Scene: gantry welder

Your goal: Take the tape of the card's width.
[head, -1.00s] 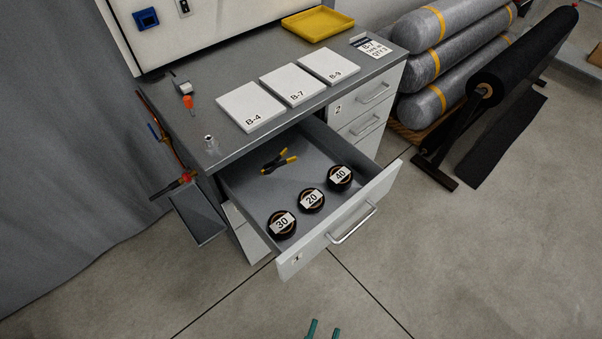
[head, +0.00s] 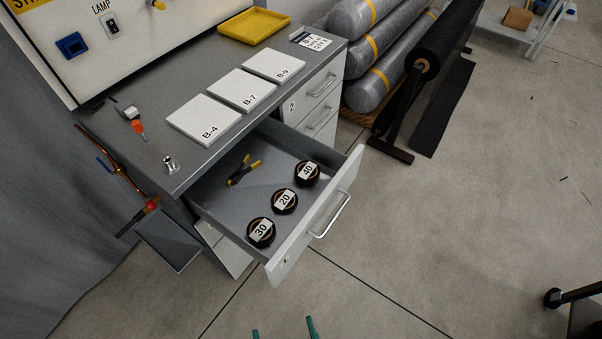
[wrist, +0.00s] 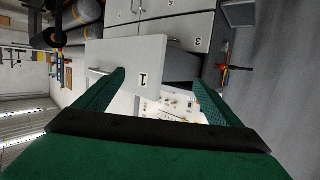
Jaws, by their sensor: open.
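Three dark tape rolls lie in a row in the open drawer (head: 222,205): the roll labelled 30 (head: 261,232), the roll labelled 20 (head: 285,201) and the roll labelled 40 (head: 307,173). The card (head: 311,41) stands at the bench's back right; I make out B-7 on it, but its smaller lines are too small to read surely. My gripper (head: 284,331) shows two teal fingertips at the bottom edge, open and empty, apart from the drawer. In the wrist view my gripper (wrist: 158,80) is open, facing the drawer front (wrist: 138,62) marked 1; the rolls are not visible there.
Yellow-handled pliers (head: 243,170) lie in the drawer behind the rolls. White plates B-4 (head: 203,118), B-7 (head: 243,89) and B-9 (head: 274,65) and a yellow tray (head: 254,26) sit on the bench. A black roll stand (head: 410,95) is at right. The floor before the drawer is clear.

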